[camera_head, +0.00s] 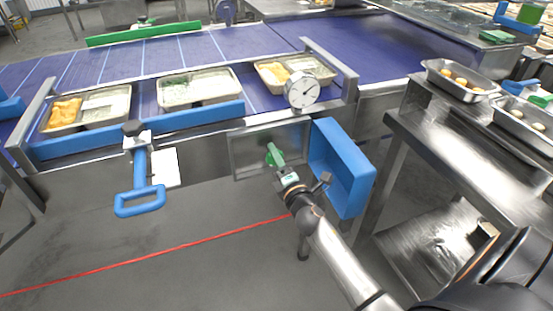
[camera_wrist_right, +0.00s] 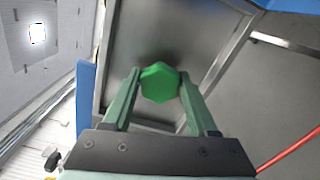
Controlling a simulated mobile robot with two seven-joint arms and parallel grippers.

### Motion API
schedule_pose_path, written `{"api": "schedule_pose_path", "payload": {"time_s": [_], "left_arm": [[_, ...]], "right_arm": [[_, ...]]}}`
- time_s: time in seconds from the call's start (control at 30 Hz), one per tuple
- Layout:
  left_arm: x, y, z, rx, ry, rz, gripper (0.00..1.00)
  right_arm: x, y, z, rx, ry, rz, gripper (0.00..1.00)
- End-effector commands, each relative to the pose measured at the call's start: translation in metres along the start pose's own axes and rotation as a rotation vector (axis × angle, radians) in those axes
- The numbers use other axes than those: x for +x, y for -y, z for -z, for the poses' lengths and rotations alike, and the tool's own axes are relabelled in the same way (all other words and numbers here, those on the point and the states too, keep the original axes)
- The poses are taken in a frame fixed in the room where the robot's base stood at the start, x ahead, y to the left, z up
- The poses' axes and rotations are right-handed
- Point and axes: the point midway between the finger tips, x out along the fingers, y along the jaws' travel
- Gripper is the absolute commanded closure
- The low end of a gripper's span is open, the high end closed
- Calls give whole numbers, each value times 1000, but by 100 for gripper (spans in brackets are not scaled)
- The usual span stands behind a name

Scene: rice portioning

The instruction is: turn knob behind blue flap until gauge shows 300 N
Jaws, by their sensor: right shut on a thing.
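The blue flap (camera_head: 343,168) stands swung open to the right of a grey recessed box (camera_head: 243,153) under the conveyor. The green knob (camera_wrist_right: 160,83) sits inside that box and faces the right wrist camera. My right gripper (camera_head: 274,154) reaches into the box and is shut on the knob, with one finger on each side of it in the wrist view. In the head view the gripper mostly hides the knob. The round white gauge (camera_head: 302,89) stands above the box at the conveyor edge. Its reading is too small to tell. My left gripper is not in view.
Trays of food (camera_head: 89,108) stand along the blue conveyor (camera_head: 150,62). A blue-handled lever (camera_head: 140,201) hangs at the left beside a white sheet (camera_head: 165,167). A steel table (camera_head: 440,140) with metal trays stands at the right. A red line (camera_head: 150,256) crosses the floor.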

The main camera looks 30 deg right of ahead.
Motion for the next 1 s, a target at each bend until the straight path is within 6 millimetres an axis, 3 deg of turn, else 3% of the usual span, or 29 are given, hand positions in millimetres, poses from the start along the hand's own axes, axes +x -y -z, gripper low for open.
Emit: {"api": "schedule_pose_path", "payload": {"time_s": [0.7, 0.73, 1.0], "left_arm": [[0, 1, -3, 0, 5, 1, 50], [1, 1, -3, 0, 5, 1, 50], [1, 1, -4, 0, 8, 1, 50]], "right_arm": [[0, 1, 0, 74, 0, 1, 97], [0, 1, 0, 73, 0, 1, 38], [0, 0, 0, 72, 0, 1, 11]]}}
